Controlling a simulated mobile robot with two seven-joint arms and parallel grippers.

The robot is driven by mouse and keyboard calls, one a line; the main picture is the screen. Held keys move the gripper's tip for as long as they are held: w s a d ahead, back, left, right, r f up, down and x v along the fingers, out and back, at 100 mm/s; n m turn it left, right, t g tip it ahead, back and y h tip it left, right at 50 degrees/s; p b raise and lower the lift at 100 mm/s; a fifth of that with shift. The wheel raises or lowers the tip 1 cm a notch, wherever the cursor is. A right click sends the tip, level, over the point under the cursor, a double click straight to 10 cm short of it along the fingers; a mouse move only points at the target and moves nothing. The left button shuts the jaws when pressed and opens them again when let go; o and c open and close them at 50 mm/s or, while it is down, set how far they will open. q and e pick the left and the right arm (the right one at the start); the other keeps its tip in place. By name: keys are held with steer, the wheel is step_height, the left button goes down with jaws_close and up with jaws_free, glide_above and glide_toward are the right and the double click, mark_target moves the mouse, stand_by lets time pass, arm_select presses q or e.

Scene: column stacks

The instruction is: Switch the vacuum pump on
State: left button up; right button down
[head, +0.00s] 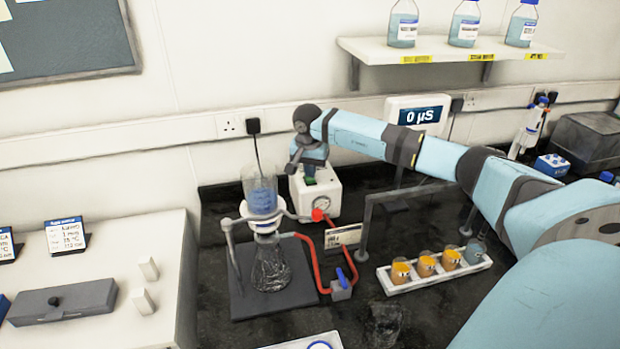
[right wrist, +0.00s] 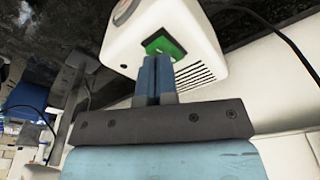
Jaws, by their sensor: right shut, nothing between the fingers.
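The vacuum pump (head: 326,190) is a white box with a round gauge, standing on the dark bench behind the filter flask. A green switch (right wrist: 163,43) shows on the pump in the right wrist view, and a bit of it shows in the head view (head: 309,181). My right gripper (right wrist: 155,60) is shut and empty, with its fingertips at the green switch. I cannot tell whether they touch it. The fingers hide part of the switch. My left gripper is not in view.
A filter flask (head: 270,262) with a blue-filled funnel stands on a dark base, linked by red tubing (head: 312,262) with a blue-handled valve (head: 342,282). A white rack (head: 435,272) holds several small cups. A conductivity meter (head: 418,115) stands behind my right arm.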

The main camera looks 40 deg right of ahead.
steer(key=shift+f+b, duration=0.5)
steer(key=shift+f, duration=0.25)
steer(key=shift+r, duration=0.15)
steer(key=shift+r+p, duration=1.95)
steer(key=shift+r, duration=1.45)
